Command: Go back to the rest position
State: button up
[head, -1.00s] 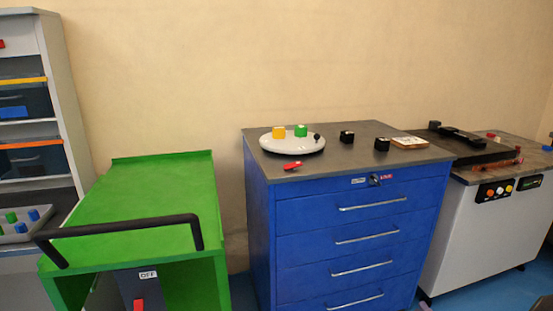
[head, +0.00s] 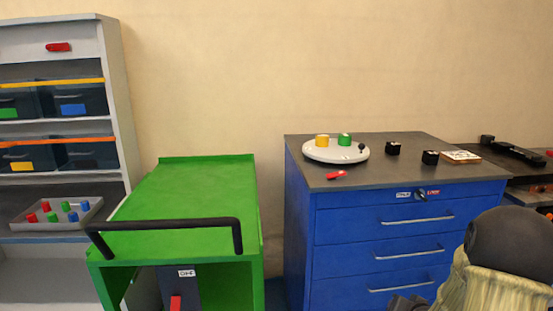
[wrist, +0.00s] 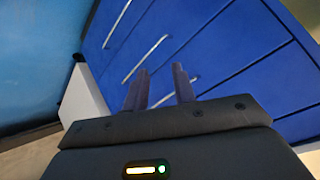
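My gripper (wrist: 160,68) shows in the wrist view with its two dark fingers apart and nothing between them. It is in front of the blue drawer cabinet (wrist: 215,50), whose drawer fronts and handles fill much of that view at a slant. In the head view, part of my arm, a dark rounded joint above a pale ribbed section, covers the lower right corner. It hides the right part of the blue cabinet (head: 345,245).
A green cart (head: 185,190) with a black handle stands left of the cabinet. A grey shelf (head: 118,80) with bins and a tray (head: 70,222) is at far left. The cabinet top holds a white round plate (head: 320,156), a red piece (head: 336,175) and two black blocks.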

jog(key=s+a+r+n+g, duration=0.3)
jog(key=s+a+g, duration=0.1)
jog(key=s+a, duration=0.55)
jog(key=s+a+r+n+g, duration=0.3)
jog(key=s+a+n, duration=0.1)
jog(key=s+a, duration=0.5)
notch_tip(320, 180, up, 34)
jog(key=w+p, duration=0.1)
jog(key=p, duration=3.3)
jog(key=shift+a+r+y+p, duration=0.25)
jog(key=shift+a+y+p, duration=0.1)
jog(key=shift+a, duration=0.1)
jog(key=shift+w, duration=0.1)
